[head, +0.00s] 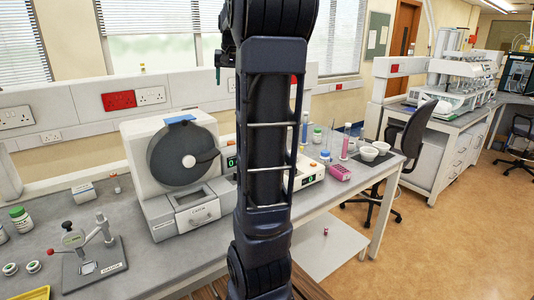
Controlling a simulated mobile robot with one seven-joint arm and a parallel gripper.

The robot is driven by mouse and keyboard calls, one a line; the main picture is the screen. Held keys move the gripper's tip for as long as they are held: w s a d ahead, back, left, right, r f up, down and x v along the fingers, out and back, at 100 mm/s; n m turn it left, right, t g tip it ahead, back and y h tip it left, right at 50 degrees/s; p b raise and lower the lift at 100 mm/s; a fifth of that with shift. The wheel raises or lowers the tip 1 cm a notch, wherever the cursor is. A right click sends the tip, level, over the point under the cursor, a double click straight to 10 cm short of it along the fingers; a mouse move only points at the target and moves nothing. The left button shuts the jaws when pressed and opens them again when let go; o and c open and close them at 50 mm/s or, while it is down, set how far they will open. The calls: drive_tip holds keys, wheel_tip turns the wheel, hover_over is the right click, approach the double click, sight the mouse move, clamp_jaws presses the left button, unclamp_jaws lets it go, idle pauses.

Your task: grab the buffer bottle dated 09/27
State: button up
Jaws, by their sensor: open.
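Several small capped bottles are in the head view, but no date can be read on any. A white bottle with a green cap (20,220) stands at the bench's left end, with another bottle (2,236) cut off by the picture edge. Further right stand a green-capped bottle (317,136) and a blue-capped bottle (325,156). I cannot tell which is dated 09/27. My gripper (219,68) shows only in part at the top, beside my arm, open and apart from all bottles. My arm hides the middle of the bench.
A large grey-and-white machine (183,175) stands on the bench (150,270). A small press (92,248) is at front left. White bowls (375,149) and a pink item (339,173) are at the right end. An office chair (408,150) stands beyond; the floor at right (440,250) is clear.

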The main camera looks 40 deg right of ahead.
drive_tip(key=w+d+f+m+h, duration=0.1)
drive_tip(key=w+d+f, duration=0.1)
drive_tip(key=w+d, duration=0.5)
drive_tip(key=w+d+f+m+g, duration=0.1)
drive_tip(key=w+d+f+m, duration=0.15)
drive_tip(key=d, duration=0.85)
drive_tip(key=w+d+f+m+h, duration=0.1)
drive_tip(key=w+d+f, duration=0.2)
drive_tip(key=w+d, duration=0.35)
drive_tip(key=d+f, duration=0.1)
drive_tip(key=f, duration=0.7)
drive_tip(key=d+f, duration=0.1)
drive_tip(key=f, duration=0.8)
drive_tip(key=d+f, duration=0.1)
drive_tip(key=f, duration=0.7)
drive_tip(key=shift+s+d+f, duration=0.1)
drive_tip(key=shift+d+f, duration=0.1)
drive_tip(key=shift+d, duration=0.2)
drive_tip(key=shift+s+x, duration=0.15)
drive_tip(key=shift+x, duration=1.2)
drive_tip(key=shift+s+x, duration=0.15)
drive_tip(key=shift+x, duration=1.2)
drive_tip(key=shift+a+f, duration=0.1)
clamp_jaws()
